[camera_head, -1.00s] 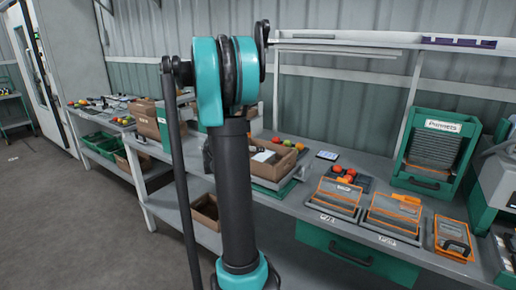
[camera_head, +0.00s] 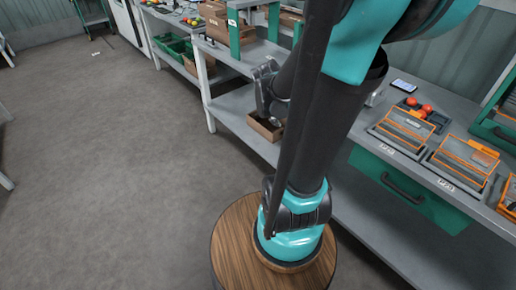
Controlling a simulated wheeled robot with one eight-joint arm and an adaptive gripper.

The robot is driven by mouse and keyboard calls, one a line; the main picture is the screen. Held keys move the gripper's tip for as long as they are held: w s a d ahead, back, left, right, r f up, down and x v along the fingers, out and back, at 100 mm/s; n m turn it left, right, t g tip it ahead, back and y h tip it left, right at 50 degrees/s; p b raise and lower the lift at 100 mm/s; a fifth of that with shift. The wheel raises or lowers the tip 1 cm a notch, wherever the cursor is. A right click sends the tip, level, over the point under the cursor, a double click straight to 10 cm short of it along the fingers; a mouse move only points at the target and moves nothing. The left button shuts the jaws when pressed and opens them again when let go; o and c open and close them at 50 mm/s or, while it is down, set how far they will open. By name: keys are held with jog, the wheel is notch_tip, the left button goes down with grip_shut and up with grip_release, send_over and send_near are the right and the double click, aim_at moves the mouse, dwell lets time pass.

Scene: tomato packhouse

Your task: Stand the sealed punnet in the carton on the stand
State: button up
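My gripper (camera_head: 268,106) shows as a dark grey shape just left of my arm, in front of the bench. In the picture it overlaps a small open brown box (camera_head: 266,127) on the lower shelf. Its fingers are too small and dark to tell open from shut, and I cannot tell whether it holds anything. I cannot make out a sealed punnet. The open carton on the green stand is hidden behind my arm. A dark tray with red tomatoes (camera_head: 418,107) lies on the bench at the right.
Grey-and-orange trays (camera_head: 405,128) (camera_head: 466,160) stand along the bench front, above a green drawer (camera_head: 402,190). A phone-like device (camera_head: 404,86) lies behind. Brown cartons (camera_head: 217,28) stand farther left, with green crates (camera_head: 172,48) below. The floor (camera_head: 100,170) at left is clear.

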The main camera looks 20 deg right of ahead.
jog(key=s+a+f+m+y, duration=0.5)
jog(key=s+a+m, duration=0.3)
jog(key=a, duration=0.5)
jog(key=s+f, duration=0.1)
jog(key=s, duration=0.1)
jog(key=shift+s+g, duration=0.35)
jog(key=shift+g, duration=0.05)
jog(key=shift+a, duration=0.1)
